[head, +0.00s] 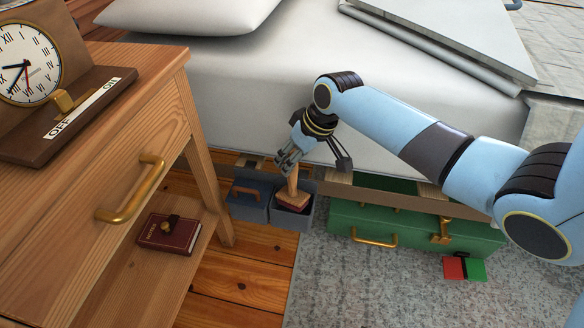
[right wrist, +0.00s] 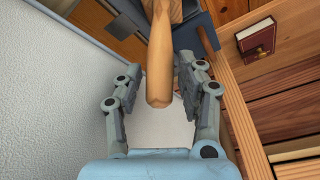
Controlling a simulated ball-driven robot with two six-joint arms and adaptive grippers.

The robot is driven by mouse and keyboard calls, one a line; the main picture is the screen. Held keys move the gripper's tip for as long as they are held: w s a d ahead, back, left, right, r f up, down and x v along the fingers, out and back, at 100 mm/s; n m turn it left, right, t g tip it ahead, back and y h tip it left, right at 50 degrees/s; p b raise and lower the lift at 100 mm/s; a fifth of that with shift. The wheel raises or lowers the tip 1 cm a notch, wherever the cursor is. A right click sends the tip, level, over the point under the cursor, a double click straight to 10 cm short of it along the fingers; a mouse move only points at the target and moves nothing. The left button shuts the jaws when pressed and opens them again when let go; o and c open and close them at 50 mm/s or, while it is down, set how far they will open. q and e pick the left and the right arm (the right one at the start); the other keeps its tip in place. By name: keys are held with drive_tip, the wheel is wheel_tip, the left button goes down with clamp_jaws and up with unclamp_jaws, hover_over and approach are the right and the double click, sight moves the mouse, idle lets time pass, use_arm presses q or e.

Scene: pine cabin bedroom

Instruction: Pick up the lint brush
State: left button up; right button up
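In the right wrist view the brush handle (right wrist: 159,48) lies between the two spread fingers of this gripper (right wrist: 162,74), with gaps on both sides. The right gripper is open. The brush head is mostly hidden in the wrist view. My left gripper is not in view.
A wooden nightstand (head: 85,215) with a clock (head: 28,62) stands close on the left. A red book (head: 168,233) lies on its lower shelf. The bed (head: 240,80) rises behind. A green case (head: 400,232) lies right of the bin, under the bed's edge.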

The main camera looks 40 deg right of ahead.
drive_tip(key=shift+f, duration=0.1)
clamp_jaws()
idle(0.5)
